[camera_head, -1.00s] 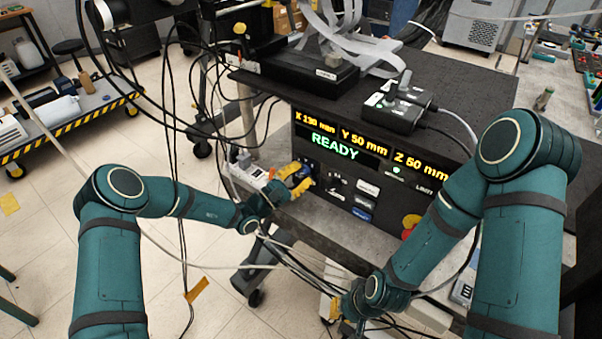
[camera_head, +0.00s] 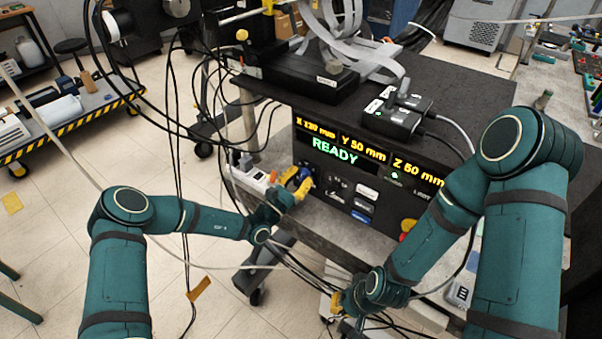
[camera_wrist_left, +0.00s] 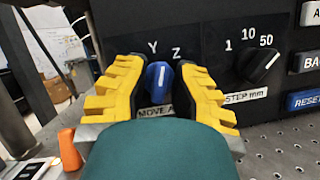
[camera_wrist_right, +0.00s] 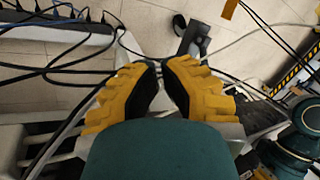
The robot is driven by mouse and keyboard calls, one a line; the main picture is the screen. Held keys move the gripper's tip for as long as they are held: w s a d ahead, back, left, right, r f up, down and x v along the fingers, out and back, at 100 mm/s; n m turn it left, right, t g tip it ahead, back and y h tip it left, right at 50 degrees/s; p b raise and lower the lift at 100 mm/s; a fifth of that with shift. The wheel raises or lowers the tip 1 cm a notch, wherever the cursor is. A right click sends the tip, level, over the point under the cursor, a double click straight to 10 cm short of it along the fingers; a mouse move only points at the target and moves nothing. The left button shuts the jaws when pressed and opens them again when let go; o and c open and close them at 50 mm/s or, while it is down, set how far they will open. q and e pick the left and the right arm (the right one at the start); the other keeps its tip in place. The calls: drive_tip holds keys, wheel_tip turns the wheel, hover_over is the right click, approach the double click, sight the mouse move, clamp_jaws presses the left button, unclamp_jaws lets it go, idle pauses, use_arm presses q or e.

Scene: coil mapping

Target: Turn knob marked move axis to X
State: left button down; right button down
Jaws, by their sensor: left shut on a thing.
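The blue MOVE AXIS knob (camera_wrist_left: 159,82) is on the black panel in the left wrist view, with a white pointer line facing roughly up. The letters Y and Z show above it; no X shows there, and the left finger covers that side. My left gripper (camera_wrist_left: 160,84) is shut on the knob, one yellow finger on each side. In the head view my left gripper (camera_head: 297,183) is at the panel's left end. My right gripper (camera_head: 337,304) is low, below the panel; in the right wrist view (camera_wrist_right: 161,72) its fingers are close together with nothing between them.
The black control panel (camera_head: 335,188) shows READY and X, Y and Z readings. A STEP mm knob (camera_wrist_left: 262,63) sits right of the blue knob, with buttons beyond. A white power strip (camera_head: 252,176) is left of the panel. Loose cables hang below and around the table.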

use_arm(q)
drive_tip(key=n, duration=0.2)
drive_tip(key=n+t+y+p, duration=0.1)
drive_tip(key=n, duration=0.1)
drive_tip(key=n+t+y+p, duration=0.1)
drive_tip(key=shift+w+r+n, duration=0.1)
drive_tip(key=shift+r+n, duration=0.25)
drive_tip(key=shift+n, duration=0.05)
drive_tip(key=n+y+p, duration=0.1)
drive_tip(key=n, duration=0.1)
drive_tip(key=n+t+y+p, duration=0.1)
drive_tip(key=n+p, duration=0.1)
drive_tip(key=n, duration=0.1)
drive_tip(key=shift+t+y, duration=0.3)
drive_tip(key=n+y+p, duration=0.2)
drive_tip(key=n, duration=0.1)
drive_tip(key=shift+n, duration=0.3)
drive_tip(key=shift+w+a+f+n+y+p, duration=0.1)
drive_tip(key=shift+n+y+p, duration=0.8)
drive_tip(key=shift+n, duration=0.9)
use_arm(e)
wheel_tip(320, 180, up, 10)
drive_tip(key=w, duration=0.1)
drive_tip(key=shift+w+d+r+t, duration=0.15)
drive_tip(key=shift+w+d+t, duration=0.1)
drive_tip(key=shift+t, duration=0.05)
